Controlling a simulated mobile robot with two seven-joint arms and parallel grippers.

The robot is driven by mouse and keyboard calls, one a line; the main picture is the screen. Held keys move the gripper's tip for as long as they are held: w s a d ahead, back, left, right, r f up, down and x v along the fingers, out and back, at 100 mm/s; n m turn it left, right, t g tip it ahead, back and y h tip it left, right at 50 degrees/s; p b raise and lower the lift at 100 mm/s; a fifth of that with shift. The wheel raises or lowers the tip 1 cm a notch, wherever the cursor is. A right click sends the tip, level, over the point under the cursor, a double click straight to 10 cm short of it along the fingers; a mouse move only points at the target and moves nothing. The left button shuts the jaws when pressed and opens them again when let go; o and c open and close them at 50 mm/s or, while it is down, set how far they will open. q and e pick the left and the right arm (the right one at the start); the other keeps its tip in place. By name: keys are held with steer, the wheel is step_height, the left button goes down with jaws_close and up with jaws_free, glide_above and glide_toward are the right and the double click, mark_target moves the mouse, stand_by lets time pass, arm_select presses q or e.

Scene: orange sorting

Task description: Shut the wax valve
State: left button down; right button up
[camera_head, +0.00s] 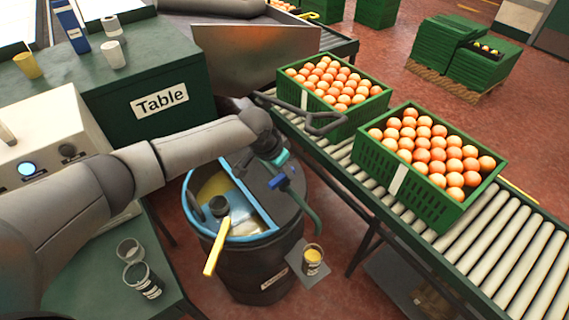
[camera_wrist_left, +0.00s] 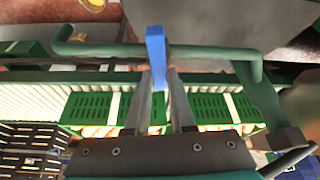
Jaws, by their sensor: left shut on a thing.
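The wax valve is a blue lever (camera_head: 277,182) on a green pipe (camera_head: 308,212) at the right side of the dark wax drum (camera_head: 248,262). In the left wrist view the blue lever (camera_wrist_left: 156,48) stands upright between my fingertips. My left gripper (camera_wrist_left: 160,78) is shut on it; in the head view the gripper is partly hidden by the wrist. The green pipe bends down toward a cup of yellow wax (camera_head: 312,260) on a small grey plate (camera_head: 296,264). The right gripper is not in view.
A yellow-handled tool (camera_head: 216,246) rests across the drum's blue rim. Two green crates of oranges (camera_head: 424,205) stand on the roller conveyor (camera_head: 500,240) to the right. The green table (camera_head: 140,75) is behind the arm, and glass jars (camera_head: 143,281) stand at lower left.

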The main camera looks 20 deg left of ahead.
arm_select(q)
steer(key=shift+m+h, duration=0.3)
steer(key=shift+m, duration=0.6)
steer(key=c, duration=0.8)
jaws_free()
steer(key=shift+o, duration=0.2)
steer(key=shift+r, duration=0.1)
steer(key=p+v, duration=0.4)
steer(key=v, duration=1.1)
steer(key=shift+w+r, duration=0.1)
steer(key=shift+w, duration=0.05)
